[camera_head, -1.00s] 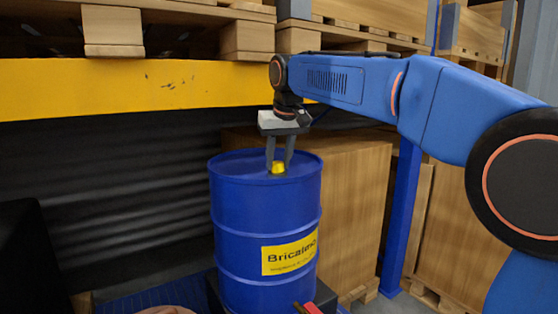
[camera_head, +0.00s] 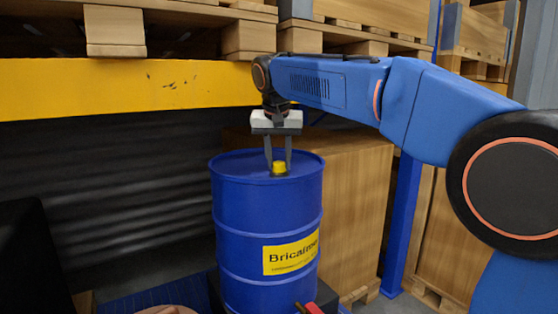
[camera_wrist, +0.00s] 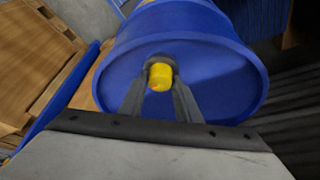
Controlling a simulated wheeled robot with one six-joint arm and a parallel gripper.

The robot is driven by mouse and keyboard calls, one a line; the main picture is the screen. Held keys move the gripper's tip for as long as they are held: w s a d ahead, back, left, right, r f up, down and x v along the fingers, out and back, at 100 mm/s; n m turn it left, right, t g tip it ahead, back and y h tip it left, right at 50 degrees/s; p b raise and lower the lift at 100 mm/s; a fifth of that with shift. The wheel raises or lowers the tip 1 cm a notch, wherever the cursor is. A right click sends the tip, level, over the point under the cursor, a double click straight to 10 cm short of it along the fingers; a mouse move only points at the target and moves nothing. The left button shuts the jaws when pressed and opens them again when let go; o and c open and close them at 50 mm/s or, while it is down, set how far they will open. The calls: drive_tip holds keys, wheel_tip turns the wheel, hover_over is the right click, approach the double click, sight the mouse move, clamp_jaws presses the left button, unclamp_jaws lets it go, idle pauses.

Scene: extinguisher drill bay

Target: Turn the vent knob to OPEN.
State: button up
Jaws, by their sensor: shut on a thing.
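The yellow vent knob (camera_head: 279,167) sits on top of a blue drum (camera_head: 266,222). My gripper (camera_head: 278,165) points straight down over the drum lid, with its fingers on either side of the knob and shut on it. In the wrist view the knob (camera_wrist: 160,76) shows between the two dark fingertips (camera_wrist: 160,72), near the middle of the drum lid (camera_wrist: 225,75). No OPEN marking can be read in either view, so the knob's setting cannot be told.
A yellow rack beam (camera_head: 130,88) runs behind the drum, with wooden pallets (camera_head: 113,30) above it. A large wooden crate (camera_head: 345,200) stands behind and right of the drum, beside a blue post (camera_head: 402,220). A red-tipped item (camera_head: 310,307) is at the drum's front foot.

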drive_tip(key=o, duration=1.1)
drive_tip(key=shift+c, duration=0.2)
drive_tip(key=shift+r, duration=0.1)
drive_tip(key=v, duration=1.7)
drive_tip(key=shift+r, duration=0.1)
